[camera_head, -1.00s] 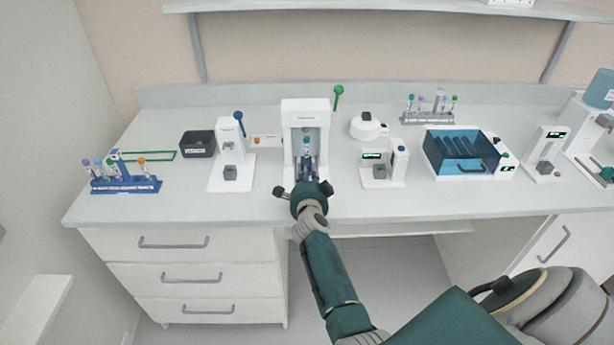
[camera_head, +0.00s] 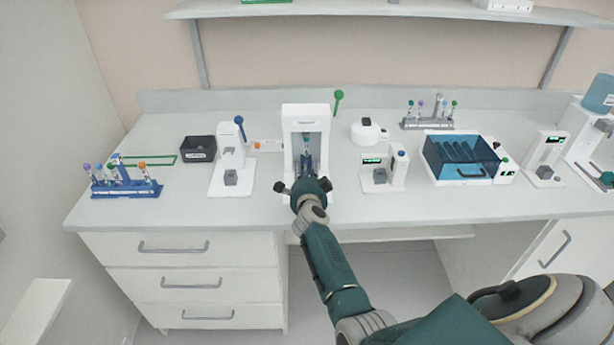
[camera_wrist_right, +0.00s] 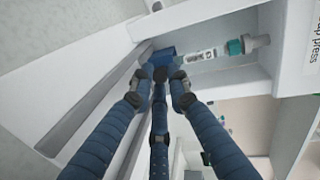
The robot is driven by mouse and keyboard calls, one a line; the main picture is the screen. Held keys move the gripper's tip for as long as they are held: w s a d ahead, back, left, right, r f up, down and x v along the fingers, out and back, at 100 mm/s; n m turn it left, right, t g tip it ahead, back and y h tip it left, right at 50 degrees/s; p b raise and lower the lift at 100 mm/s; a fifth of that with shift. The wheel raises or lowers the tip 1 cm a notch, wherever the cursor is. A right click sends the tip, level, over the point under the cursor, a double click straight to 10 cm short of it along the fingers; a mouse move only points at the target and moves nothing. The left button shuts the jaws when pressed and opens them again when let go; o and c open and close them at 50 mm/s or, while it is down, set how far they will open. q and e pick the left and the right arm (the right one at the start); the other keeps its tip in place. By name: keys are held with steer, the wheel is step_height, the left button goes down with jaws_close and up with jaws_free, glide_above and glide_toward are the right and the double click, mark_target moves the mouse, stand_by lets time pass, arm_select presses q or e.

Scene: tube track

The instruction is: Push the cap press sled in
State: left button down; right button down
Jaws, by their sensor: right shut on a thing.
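The cap press (camera_head: 306,112) is a white upright frame with a green-knobbed lever (camera_head: 338,97) at its right. Its sled is low in the frame; a blue piece of it (camera_wrist_right: 158,57) shows in the right wrist view. A tube with a teal cap (camera_head: 306,141) stands in the sled; the cap also shows in the wrist view (camera_wrist_right: 236,47). My right gripper (camera_head: 307,168) is at the front of the press, its blue fingers (camera_wrist_right: 162,77) shut on the sled. The fingers and wrist hide most of the sled. My left gripper is out of view.
A white device with a blue-knobbed lever (camera_head: 231,150) stands to the left, and a small white device with a display (camera_head: 383,172) to the right. Further out are a blue tube rack (camera_head: 126,190) and a blue-lidded box (camera_head: 462,158). The counter front is clear.

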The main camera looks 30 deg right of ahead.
steer(key=shift+r, duration=0.15)
steer(key=c, duration=1.9)
jaws_free()
steer(key=shift+c, duration=0.2)
steer(key=shift+w+d, duration=0.1)
steer(key=shift+w, duration=0.1)
steer(key=shift+f, duration=0.2)
steer(key=v, duration=1.2)
steer(key=shift+r, duration=0.2)
